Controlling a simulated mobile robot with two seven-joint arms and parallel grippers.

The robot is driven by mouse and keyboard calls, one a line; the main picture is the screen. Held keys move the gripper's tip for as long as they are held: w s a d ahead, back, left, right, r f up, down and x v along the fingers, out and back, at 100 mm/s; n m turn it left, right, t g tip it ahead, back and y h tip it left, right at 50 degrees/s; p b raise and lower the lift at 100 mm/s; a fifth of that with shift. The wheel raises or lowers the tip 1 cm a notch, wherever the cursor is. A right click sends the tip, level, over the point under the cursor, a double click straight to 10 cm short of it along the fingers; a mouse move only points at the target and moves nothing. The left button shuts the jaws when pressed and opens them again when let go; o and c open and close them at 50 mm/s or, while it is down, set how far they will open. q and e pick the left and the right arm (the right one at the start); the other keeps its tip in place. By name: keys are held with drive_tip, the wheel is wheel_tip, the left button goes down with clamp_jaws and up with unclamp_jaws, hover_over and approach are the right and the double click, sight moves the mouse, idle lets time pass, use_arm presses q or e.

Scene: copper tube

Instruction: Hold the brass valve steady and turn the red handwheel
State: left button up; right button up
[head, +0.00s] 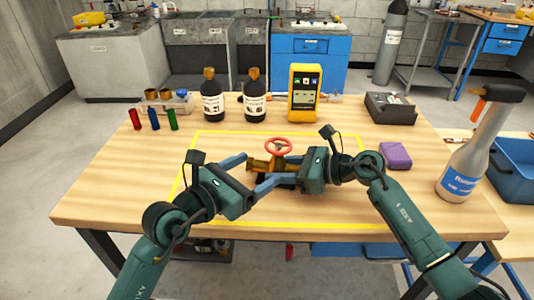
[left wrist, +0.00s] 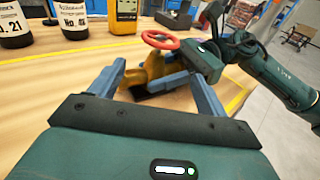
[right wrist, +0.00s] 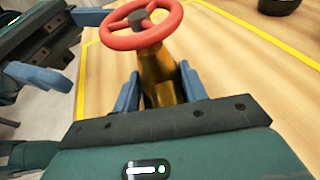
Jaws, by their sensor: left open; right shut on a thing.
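The brass valve (head: 262,165) stands inside the yellow outline on the table, with the red handwheel (head: 278,147) on top. My right gripper (right wrist: 160,85) is shut on the valve body from the right, just below the handwheel. The handwheel (right wrist: 142,24) is clear of the fingers in the right wrist view. My left gripper (head: 250,172) is open on the left of the valve. In the left wrist view the valve (left wrist: 145,75) shows beyond and between the open fingers, and the handwheel (left wrist: 160,40) sits above it. The valve's lower part is partly hidden by my grippers.
Two dark bottles (head: 212,100) and a yellow meter (head: 304,92) stand behind the outline. A purple block (head: 396,155), a grey box (head: 390,108) and a spray bottle (head: 470,150) are on the right. Small red, blue and green cylinders (head: 153,119) stand at left.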

sight(275, 144)
use_arm(q)
drive_tip(key=w+m+g, duration=0.2)
drive_tip(key=w+a+m+g+h, duration=0.1)
drive_tip(key=w+m+g, duration=0.1)
drive_tip(key=g, duration=0.1)
drive_tip(key=shift+w+a, duration=0.15)
drive_tip(key=shift+w, duration=0.15)
use_arm(e)
drive_tip(key=shift+r, duration=0.1)
use_arm(q)
drive_tip(key=a+r+m+g+h, duration=0.1)
drive_tip(key=a+r+m+g, duration=0.3)
drive_tip(key=r+g, duration=0.15)
drive_tip(key=x, duration=0.7)
drive_tip(key=r+x, duration=0.1)
drive_tip(key=x, duration=0.3)
drive_tip(key=shift+w+d, duration=0.1)
drive_tip(key=shift+d, duration=0.3)
drive_tip(key=shift+c, duration=0.2)
drive_tip(key=shift+h, duration=0.3)
drive_tip(key=c, duration=1)
drive_tip(key=shift+o, duration=0.2)
drive_tip(key=shift+f+t, duration=0.1)
drive_tip(key=shift+t, duration=0.15)
